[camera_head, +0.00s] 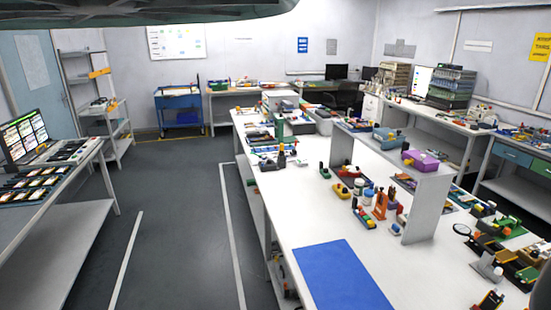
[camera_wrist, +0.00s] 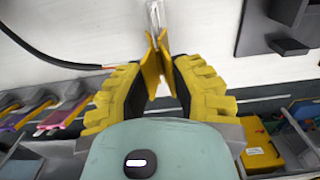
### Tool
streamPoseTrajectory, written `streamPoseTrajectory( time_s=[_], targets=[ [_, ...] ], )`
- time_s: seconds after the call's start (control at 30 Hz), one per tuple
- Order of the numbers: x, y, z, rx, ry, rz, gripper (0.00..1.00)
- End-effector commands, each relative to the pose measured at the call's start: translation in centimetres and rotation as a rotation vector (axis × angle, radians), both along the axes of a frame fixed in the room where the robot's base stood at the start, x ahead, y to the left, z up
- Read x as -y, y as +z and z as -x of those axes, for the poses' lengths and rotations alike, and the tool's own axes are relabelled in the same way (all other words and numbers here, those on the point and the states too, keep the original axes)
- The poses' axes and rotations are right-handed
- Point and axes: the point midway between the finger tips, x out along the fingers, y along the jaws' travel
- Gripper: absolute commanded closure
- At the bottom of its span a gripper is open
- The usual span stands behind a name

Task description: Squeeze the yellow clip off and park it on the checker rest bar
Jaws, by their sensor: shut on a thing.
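In the wrist view my gripper (camera_wrist: 160,72) has chunky yellow fingers with dark inner pads. A narrow clear or metallic piece (camera_wrist: 155,16) rises just beyond the clip's far end. I cannot tell whether the clip still grips it. The checker rest bar cannot be made out for certain in either view. My gripper does not show in the head view.
In the wrist view, a black cable with a red end (camera_wrist: 90,66) lies at the left and a dark block (camera_wrist: 285,45) at the upper right. Colored pouches (camera_wrist: 62,112) sit at left. The head view shows a white bench (camera_head: 320,215) with a blue mat (camera_head: 343,278).

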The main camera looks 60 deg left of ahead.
Motion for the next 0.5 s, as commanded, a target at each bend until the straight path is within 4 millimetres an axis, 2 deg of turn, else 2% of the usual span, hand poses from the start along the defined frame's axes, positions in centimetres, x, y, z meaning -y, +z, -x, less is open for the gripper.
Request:
streamPoseTrajectory(
  time_s=[0.13, 0.17, 0.4, 0.5],
  targets=[
    [-0.02, 0.04, -0.04, 0.000, 0.001, 0.000, 1.00],
    [-0.02, 0.04, -0.04, 0.000, 0.001, 0.000, 0.73],
    [-0.01, 0.04, -0.01, 0.000, 0.001, 0.000, 0.48],
    [0.00, 0.04, -0.02, 0.000, 0.001, 0.000, 0.45]
  ],
)
